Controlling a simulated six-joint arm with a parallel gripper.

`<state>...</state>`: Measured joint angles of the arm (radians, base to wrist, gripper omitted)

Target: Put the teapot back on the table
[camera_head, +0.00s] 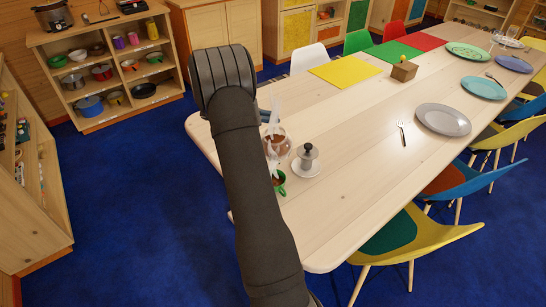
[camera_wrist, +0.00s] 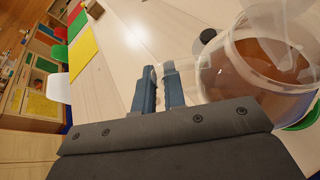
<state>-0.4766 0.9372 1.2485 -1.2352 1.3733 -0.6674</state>
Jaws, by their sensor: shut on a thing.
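The teapot (camera_head: 284,147) is clear glass with brown tea inside. It is over the near left end of the table (camera_head: 350,200), partly hidden behind my arm in the head view. In the wrist view the teapot (camera_wrist: 260,68) fills the right side, looking close to upright. My gripper (camera_wrist: 159,85) has its blue fingers shut on the teapot's clear handle. In the head view only a bit of blue finger shows beside my arm. I cannot tell whether the teapot's base touches the table.
A green cup (camera_head: 279,185) is just in front. A fork (camera_head: 402,133) and grey plate (camera_head: 443,119) lie farther right. Bare wood lies between.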

